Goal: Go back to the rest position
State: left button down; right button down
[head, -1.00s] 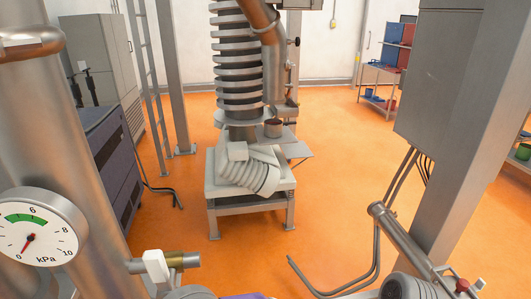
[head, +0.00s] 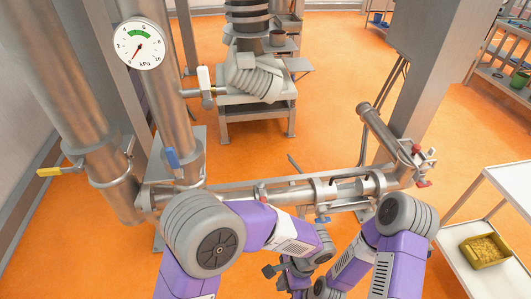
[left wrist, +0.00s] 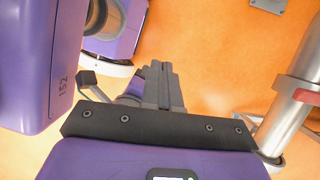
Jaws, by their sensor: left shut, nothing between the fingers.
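My two purple and grey arms are folded low in front of me in the head view. My left gripper (head: 274,271) is a small dark shape near the bottom middle, below the horizontal pipe. In the left wrist view its dark fingers (left wrist: 162,84) are together, with nothing between them. The left gripper touches no object that I can see. My right arm is bent at the lower right, and its gripper cannot be made out.
A horizontal steel pipe (head: 290,195) with valves crosses just beyond my arms. A pressure gauge (head: 139,43) is on the left. A white cart (head: 505,187) with a yellow tray (head: 485,263) stands at the right.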

pick_arm(q)
jog(key=a+f+n+t+h, duration=0.1)
jog(key=a+f+n+h, duration=0.6)
jog(key=a+f+n, duration=0.7)
notch_tip(320, 180, down, 5)
jog(key=n, duration=0.4)
jog(key=shift+s+a+r+n+t+h, duration=0.2)
jog(key=shift+a+n+t+h, duration=0.1)
jog(key=shift+a+n+h, duration=0.1)
